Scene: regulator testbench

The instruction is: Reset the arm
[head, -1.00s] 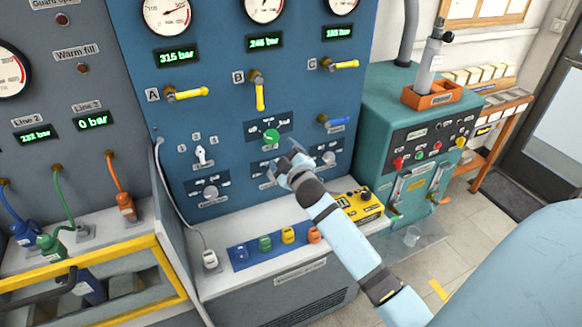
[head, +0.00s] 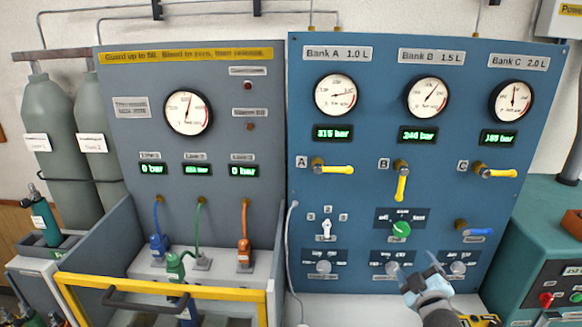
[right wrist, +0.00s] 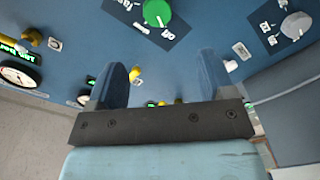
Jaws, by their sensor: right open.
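My right gripper (head: 418,268) comes in from the lower right in the head view. It is open and empty, in front of the lower part of the blue panel (head: 350,185), just below the green knob (head: 401,230). In the right wrist view the two blue fingers of my right gripper (right wrist: 163,82) stand apart with nothing between them. The green knob (right wrist: 157,12) shows beyond them at the top, apart from the fingers. My left gripper is not in view.
The panel carries yellow lever handles A (head: 335,168), B (head: 401,185) and C (head: 497,173), plus a blue lever (head: 478,232). A grey panel (head: 130,80) with a yellow guard bar (head: 160,288) stands left. A teal cabinet (head: 555,215) stands right.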

